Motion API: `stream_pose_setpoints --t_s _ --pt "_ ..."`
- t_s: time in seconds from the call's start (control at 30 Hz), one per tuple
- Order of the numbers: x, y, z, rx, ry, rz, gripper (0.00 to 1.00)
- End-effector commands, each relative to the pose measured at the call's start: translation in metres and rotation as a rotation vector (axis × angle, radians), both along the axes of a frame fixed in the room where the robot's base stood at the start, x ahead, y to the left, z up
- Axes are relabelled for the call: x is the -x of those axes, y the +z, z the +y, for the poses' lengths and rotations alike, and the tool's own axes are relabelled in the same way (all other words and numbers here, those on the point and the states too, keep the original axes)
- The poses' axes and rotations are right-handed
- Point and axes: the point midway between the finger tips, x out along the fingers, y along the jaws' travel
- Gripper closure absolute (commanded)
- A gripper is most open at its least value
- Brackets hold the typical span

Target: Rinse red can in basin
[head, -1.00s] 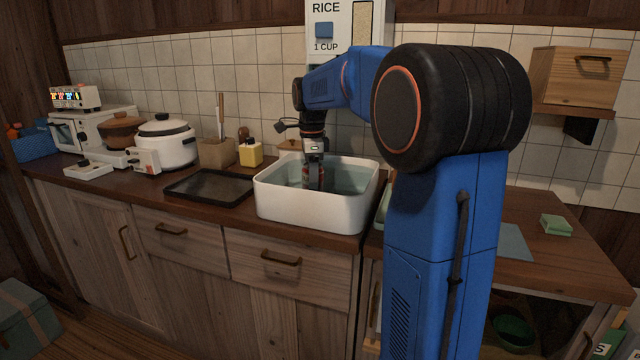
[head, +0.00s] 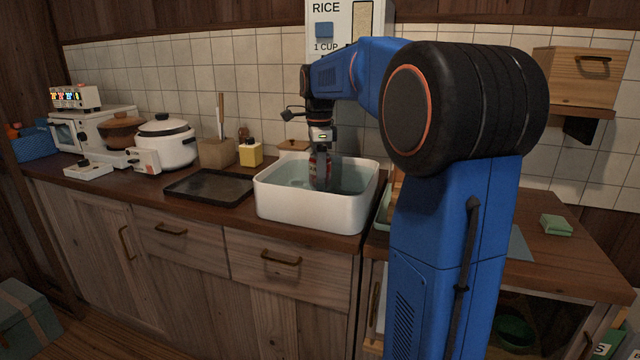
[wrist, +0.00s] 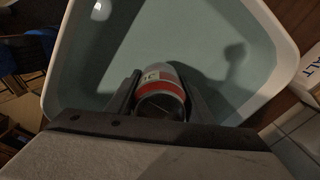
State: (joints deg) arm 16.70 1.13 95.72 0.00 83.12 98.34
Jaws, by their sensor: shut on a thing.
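The red can (head: 313,170) is held by my gripper (head: 320,172) inside the white basin (head: 305,212). In the wrist view the can (wrist: 160,92) shows a red band and a pale label, between the two fingers of my gripper (wrist: 158,98). The gripper is shut on it. The basin (wrist: 61,62) holds pale, greenish water. The can looks roughly upright in the head view, and its lower part is hidden by the basin's front wall. I cannot tell how deep it is in the water.
A dark tray (head: 208,187) lies left of the basin. Behind it are a utensil holder (head: 217,152) and a yellow bottle (head: 250,154). A rice dispenser (head: 328,22) is on the wall behind. A green sponge (head: 556,225) lies on the right counter.

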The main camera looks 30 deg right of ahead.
Motion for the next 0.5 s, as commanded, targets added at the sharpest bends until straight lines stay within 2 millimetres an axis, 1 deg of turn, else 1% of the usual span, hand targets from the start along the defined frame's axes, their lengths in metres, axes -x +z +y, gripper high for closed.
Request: stream_pose_setpoints --t_s 0.5 --pt "0.0 0.034 0.0 0.0 0.0 0.0 0.74"
